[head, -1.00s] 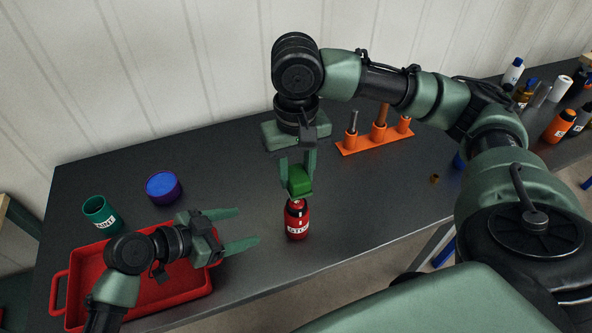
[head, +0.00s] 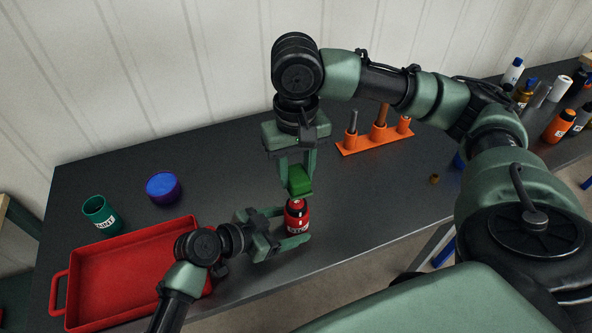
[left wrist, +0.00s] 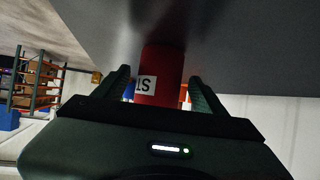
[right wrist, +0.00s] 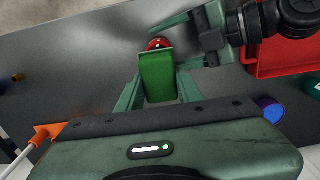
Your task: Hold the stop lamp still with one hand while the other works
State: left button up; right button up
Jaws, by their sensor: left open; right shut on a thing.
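The red stop lamp (head: 297,216) stands upright on the dark table near its front edge, with a white label. It also shows in the left wrist view (left wrist: 161,72) and partly in the right wrist view (right wrist: 157,43). My left gripper (head: 294,225) is open, low over the table, with one finger on each side of the lamp; I cannot tell whether they touch it. My right gripper (head: 298,183) points down and is shut on a green block (head: 299,182).
A red tray (head: 103,249) lies at the left. Behind it are a green paint cup (head: 99,214) and a blue-topped round tub (head: 163,188). An orange rack (head: 376,140) with handled tools stands at the back. Several bottles (head: 560,126) stand at the far right. The table middle is clear.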

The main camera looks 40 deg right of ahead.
pick_arm(q)
jog(key=shift+d+f, duration=0.35)
jog(key=shift+d, duration=0.3)
jog(key=c, duration=0.9)
